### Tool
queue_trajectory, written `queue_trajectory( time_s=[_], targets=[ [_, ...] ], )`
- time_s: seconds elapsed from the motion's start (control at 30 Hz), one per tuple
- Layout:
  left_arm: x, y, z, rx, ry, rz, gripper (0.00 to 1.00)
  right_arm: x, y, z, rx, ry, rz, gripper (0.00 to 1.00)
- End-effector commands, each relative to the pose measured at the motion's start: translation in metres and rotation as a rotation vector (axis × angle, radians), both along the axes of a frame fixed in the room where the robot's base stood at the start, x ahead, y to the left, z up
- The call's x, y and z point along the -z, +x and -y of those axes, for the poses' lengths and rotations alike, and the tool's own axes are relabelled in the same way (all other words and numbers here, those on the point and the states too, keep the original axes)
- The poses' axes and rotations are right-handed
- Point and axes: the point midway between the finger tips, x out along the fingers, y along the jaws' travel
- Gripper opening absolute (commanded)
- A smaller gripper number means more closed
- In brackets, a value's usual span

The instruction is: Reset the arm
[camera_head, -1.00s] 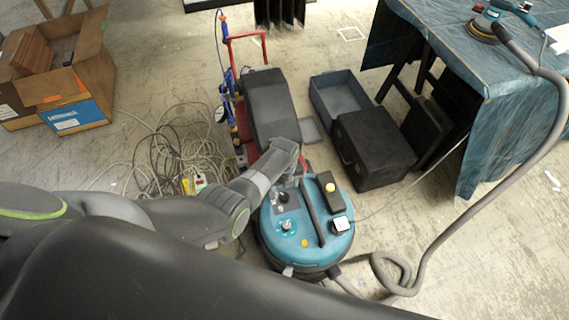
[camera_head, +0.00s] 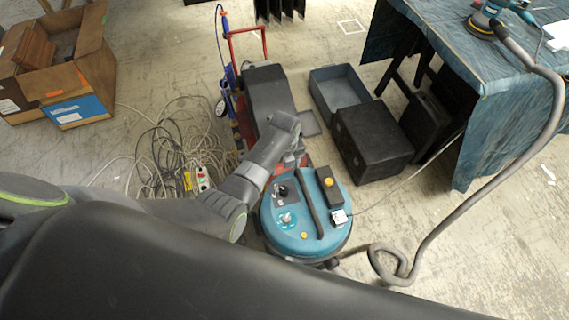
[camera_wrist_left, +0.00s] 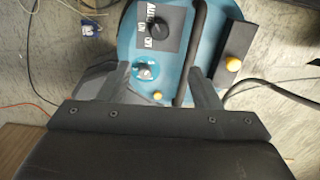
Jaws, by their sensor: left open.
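My left arm comes in from the left in the head view, and its gripper (camera_head: 294,158) is over the far left edge of a blue vacuum cleaner (camera_head: 318,237). In the left wrist view the two fingers of the left gripper (camera_wrist_left: 160,85) stand wide apart with nothing between them. Beyond them is the vacuum's blue top (camera_wrist_left: 180,73), with a black dial labelled AUTO, a lower knob, yellow buttons and a dark handle. I cannot tell the exact gap between fingers and vacuum. My right gripper is not in view.
A red hand truck (camera_head: 240,75) carrying a dark case stands behind the vacuum. Tangled cables (camera_head: 165,150) lie to its left. A black box (camera_head: 372,142), a grey open bin (camera_head: 338,92) and a cloth-covered table (camera_head: 510,80) are right. A grey hose (camera_head: 480,200) runs from table to floor.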

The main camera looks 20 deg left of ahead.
Motion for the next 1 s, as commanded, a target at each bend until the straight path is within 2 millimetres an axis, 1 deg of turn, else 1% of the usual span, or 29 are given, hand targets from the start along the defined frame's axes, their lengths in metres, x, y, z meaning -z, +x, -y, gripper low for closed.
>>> queue_trajectory(
  time_s=[0.33, 0.37, 0.47, 0.57, 0.7, 0.77, 0.8, 0.87, 0.9, 0.97, 1.0],
  targets=[
    [0.002, -0.001, -0.001, -0.01, 0.0, 0.0, 0.58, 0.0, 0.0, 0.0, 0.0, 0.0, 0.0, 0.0],
    [0.005, -0.003, -0.002, -0.022, 0.0, 0.0, 0.58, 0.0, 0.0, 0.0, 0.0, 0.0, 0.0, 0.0],
    [0.022, -0.014, -0.009, -0.114, 0.0, 0.0, 0.58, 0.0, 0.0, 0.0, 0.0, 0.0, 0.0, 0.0],
    [0.052, -0.036, -0.02, -0.289, 0.0, 0.003, 0.58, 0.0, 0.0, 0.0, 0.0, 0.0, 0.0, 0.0],
    [0.1, -0.077, -0.041, -0.605, -0.003, 0.017, 0.58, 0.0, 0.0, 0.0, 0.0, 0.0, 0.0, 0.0],
    [0.119, -0.097, -0.05, -0.742, -0.005, 0.022, 0.58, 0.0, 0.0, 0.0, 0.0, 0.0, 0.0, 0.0],
    [0.132, -0.111, -0.056, -0.832, -0.006, 0.025, 0.58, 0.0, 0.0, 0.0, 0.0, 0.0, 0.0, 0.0],
    [0.149, -0.132, -0.065, -0.969, -0.008, 0.033, 0.58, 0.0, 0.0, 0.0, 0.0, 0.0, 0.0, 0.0],
    [0.16, -0.147, -0.071, -1.06, -0.008, 0.037, 0.58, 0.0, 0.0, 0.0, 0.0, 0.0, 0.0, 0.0],
    [0.175, -0.17, -0.08, -1.196, -0.012, 0.046, 0.58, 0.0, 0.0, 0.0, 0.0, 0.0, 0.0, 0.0],
    [0.185, -0.187, -0.085, -1.286, -0.011, 0.049, 0.58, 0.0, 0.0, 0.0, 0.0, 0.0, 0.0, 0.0]
  ],
)
